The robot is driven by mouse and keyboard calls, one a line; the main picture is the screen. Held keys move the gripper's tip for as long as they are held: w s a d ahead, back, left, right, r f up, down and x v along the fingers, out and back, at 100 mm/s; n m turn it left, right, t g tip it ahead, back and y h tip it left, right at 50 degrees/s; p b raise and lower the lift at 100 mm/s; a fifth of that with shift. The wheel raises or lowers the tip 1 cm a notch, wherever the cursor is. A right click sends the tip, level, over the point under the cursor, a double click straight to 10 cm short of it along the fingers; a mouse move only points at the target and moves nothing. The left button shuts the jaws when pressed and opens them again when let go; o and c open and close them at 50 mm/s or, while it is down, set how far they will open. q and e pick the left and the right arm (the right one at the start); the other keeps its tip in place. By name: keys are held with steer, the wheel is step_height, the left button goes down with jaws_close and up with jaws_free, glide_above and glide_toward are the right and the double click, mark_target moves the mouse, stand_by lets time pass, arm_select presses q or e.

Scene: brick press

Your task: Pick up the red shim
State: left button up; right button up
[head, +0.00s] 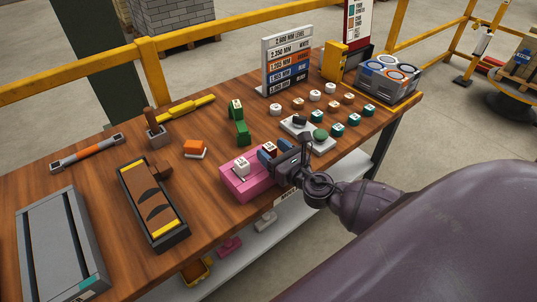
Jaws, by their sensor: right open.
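A white piece (242,166) sits on the pink block, left of the gripper. My left gripper is not in view.
Green blocks (240,130) and an orange block (195,147) stand behind on the wooden table. A grey plate with buttons (308,134) is close behind the gripper. A sign (288,62), round pieces (315,95) and a dark brown-filled tray (152,204) stand around.

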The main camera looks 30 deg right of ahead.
steer(key=c, duration=1.1)
